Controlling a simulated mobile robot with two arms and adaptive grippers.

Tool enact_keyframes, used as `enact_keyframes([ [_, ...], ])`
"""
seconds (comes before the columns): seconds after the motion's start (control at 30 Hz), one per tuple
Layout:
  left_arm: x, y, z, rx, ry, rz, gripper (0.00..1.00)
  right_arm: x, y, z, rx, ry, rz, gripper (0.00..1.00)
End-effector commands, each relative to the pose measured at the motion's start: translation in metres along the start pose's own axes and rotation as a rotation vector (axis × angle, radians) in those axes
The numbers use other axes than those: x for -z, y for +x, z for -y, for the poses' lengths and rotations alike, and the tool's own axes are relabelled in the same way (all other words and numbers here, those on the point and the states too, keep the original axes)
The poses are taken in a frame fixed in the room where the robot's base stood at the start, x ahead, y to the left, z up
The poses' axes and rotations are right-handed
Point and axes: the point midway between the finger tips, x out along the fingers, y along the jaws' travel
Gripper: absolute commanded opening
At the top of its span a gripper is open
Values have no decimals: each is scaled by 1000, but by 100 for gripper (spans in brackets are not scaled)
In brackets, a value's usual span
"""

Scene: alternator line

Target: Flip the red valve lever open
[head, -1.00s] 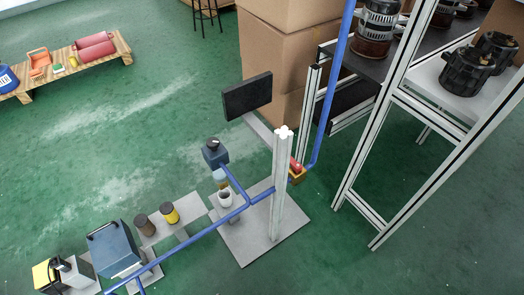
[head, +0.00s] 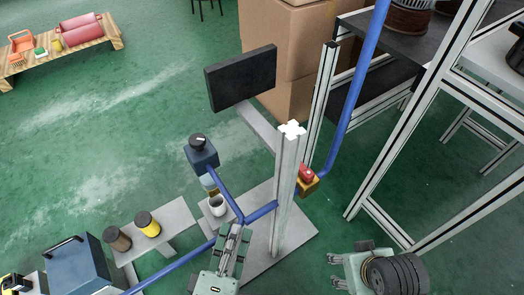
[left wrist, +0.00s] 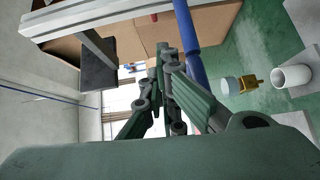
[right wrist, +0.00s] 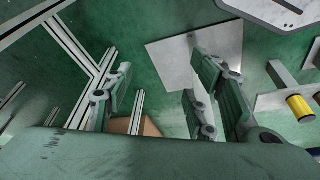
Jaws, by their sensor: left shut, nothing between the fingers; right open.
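The red valve lever (head: 306,173) sits on a small brass-coloured valve body (head: 311,187) on the blue pipe, just right of the upright metal post. The lever looks short and foreshortened, so its exact angle is hard to tell. My left gripper (head: 238,232) is shut and empty, left of the post near the blue pipe and apart from the lever. Its closed fingers show in the left wrist view (left wrist: 166,55). My right gripper (head: 335,270) is open and empty, below and right of the valve. Its spread fingers show in the right wrist view (right wrist: 158,82).
The metal post (head: 287,190) stands between my left gripper and the valve. A blue pipe (head: 352,100) rises right of it. A black panel (head: 240,77), a white cup (head: 217,206) and a dark blue box (head: 201,155) are nearby. An aluminium frame (head: 415,140) stands right.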

Motion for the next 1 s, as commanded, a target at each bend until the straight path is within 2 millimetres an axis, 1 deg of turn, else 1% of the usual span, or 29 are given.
enact_keyframes([
  [0.1,2,-2,-6,-16,-56,-21,0,-2,-7,0,-1,1,-6,51],
  [0.2,4,-3,-9,-19,-73,-28,0,-2,-11,0,-1,1,-6,51],
  [0.57,4,0,-10,-20,-72,-29,0,-2,-12,0,-2,1,-7,51],
  [0.67,4,9,-11,-22,-71,-31,0,-2,-11,0,-2,1,-7,51],
  [0.77,5,25,-12,-24,-72,-32,0,-2,-11,0,-2,1,-7,51],
  [1.0,6,77,-13,-24,-72,-31,0,-2,-10,0,-2,1,-6,51],
])
